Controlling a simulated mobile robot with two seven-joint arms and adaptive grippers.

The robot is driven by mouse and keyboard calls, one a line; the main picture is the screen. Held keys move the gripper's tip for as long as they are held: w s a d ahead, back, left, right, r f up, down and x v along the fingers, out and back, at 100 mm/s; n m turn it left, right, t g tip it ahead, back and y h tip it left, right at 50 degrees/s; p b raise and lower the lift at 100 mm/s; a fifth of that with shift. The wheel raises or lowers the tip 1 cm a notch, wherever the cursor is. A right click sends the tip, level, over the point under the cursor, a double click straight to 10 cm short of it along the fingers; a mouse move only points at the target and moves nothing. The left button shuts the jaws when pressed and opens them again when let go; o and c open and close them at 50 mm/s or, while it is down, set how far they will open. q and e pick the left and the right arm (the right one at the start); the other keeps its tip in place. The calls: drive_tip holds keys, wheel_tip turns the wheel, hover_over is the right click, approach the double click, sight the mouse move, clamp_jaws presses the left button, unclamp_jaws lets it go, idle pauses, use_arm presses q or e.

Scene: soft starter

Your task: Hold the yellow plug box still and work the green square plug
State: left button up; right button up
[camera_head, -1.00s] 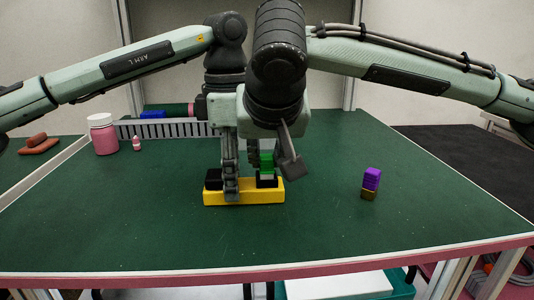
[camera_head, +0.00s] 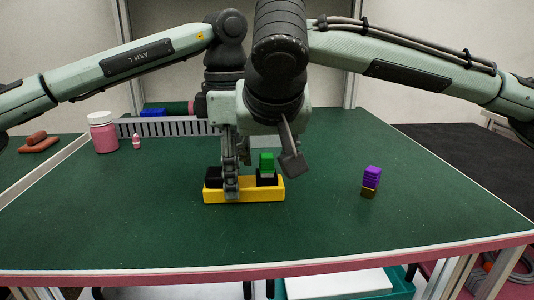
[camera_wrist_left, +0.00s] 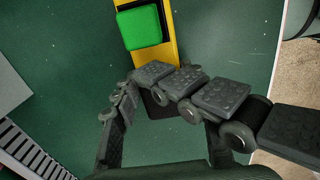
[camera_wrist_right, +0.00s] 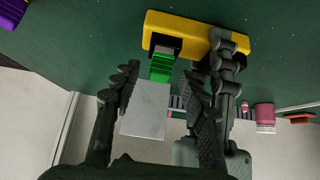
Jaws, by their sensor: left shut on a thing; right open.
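The yellow plug box (camera_head: 260,195) lies on the green table and also shows in the right wrist view (camera_wrist_right: 190,30). The green square plug (camera_head: 266,162) stands upright on the dark socket at the box's right part; it also shows in the left wrist view (camera_wrist_left: 140,27) and right wrist view (camera_wrist_right: 161,68). My left gripper (camera_head: 231,185) is shut on the box, left of the plug, and its fingers hide part of the box. My right gripper (camera_wrist_right: 162,88) is open, its fingers apart on either side of the plug's line and above it, not visibly gripping it.
A black block (camera_head: 213,178) sits on the box's left end. A purple block stack (camera_head: 371,178) stands to the right. A grey block (camera_wrist_right: 145,112) stands behind the box. A pink jar (camera_head: 103,133) and small pink bottle (camera_head: 137,142) are back left. The front table is clear.

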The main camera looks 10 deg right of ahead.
drive_tip(key=v, duration=1.1)
drive_tip(key=shift+s+r, duration=0.1)
drive_tip(key=shift+r, duration=0.05)
use_arm(q)
drive_tip(key=o, duration=1.5)
